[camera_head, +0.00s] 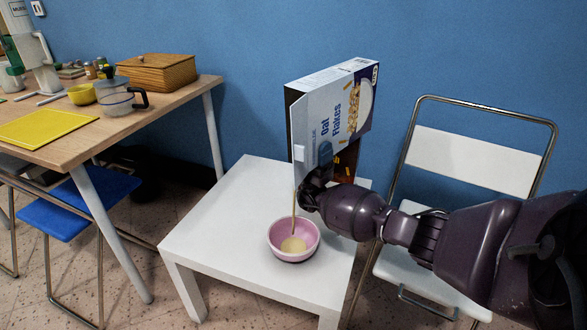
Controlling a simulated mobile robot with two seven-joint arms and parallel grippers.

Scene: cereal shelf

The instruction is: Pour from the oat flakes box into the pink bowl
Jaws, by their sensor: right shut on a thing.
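The oat flakes box (318,125) is held above the white table, tilted, with its printed front facing me. My right gripper (318,178) is shut on the lower part of the box; its fingers are partly hidden by the box and hand. The pink bowl (275,240) stands upright on the white table, below and a little left of the gripper. A thin tan stream (294,215) runs from the box's lower left corner down into the bowl. Some pale contents (293,245) lie in the bowl. My left gripper is not in view.
The white table (215,225) has free room left of the bowl. A metal-framed white chair (475,157) stands to the right. A wooden table (60,152) at left carries a yellow board (45,127), a glass pot (117,101) and a wooden bread box (157,75).

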